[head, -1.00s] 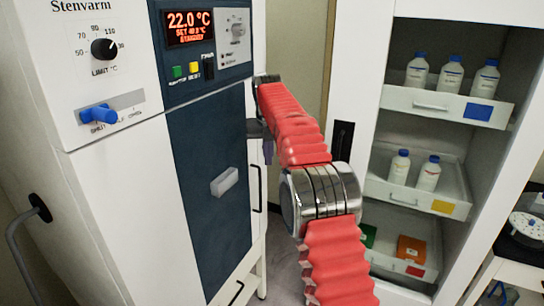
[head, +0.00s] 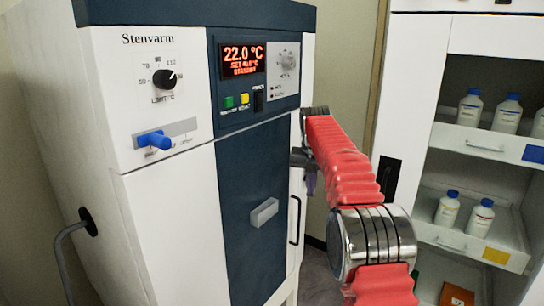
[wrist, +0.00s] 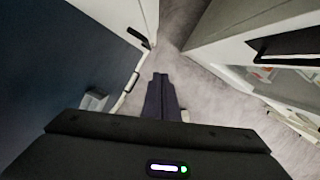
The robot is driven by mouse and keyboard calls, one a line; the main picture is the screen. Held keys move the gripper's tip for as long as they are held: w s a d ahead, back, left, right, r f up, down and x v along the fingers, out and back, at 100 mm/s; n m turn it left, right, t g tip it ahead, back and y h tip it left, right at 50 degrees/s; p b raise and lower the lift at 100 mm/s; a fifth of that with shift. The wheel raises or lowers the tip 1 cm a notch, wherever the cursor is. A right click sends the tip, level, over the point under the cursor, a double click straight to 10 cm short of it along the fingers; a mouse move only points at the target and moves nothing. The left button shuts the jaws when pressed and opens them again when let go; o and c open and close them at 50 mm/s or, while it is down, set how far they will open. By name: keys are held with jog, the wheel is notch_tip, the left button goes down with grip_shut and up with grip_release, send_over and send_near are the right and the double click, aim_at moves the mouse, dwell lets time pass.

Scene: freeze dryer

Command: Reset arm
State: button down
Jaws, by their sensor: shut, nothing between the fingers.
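My arm, in a red ribbed sleeve with a silver joint, reaches forward on the right side of the Stenvarm cabinet (head: 165,190) in the head view. My gripper (wrist: 162,78) shows in the wrist view as two dark fingers pressed together, with nothing held. It hangs over the grey floor, between the cabinet's dark blue front and a white unit at right. In the head view the gripper is mostly hidden behind the arm and cabinet edge.
The cabinet has a grey handle (head: 264,212), a blue lever (head: 155,140) and a display (head: 243,60) reading 22.0 °C. At right, an open white shelf unit (head: 424,125) holds bottles (head: 471,108) in pull-out trays. A narrow strip of floor (wrist: 205,95) is clear between them.

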notch_tip(320, 180, down, 6)
jog(key=s+m, duration=0.2)
jog(key=m, duration=0.8)
jog(key=s+r+m+t, duration=0.1)
jog(key=s+m, duration=1)
jog(key=s, duration=1.2)
jog(key=s+r+m+t, duration=0.1)
jog(key=s+r+m, duration=0.2)
jog(key=s+m, duration=0.8)
jog(key=s, duration=1.2)
jog(key=shift+s+a+m+t+y, duration=0.2)
jog(key=shift+a+m+t+y, duration=0.1)
jog(key=shift+a+m+t, duration=0.1)
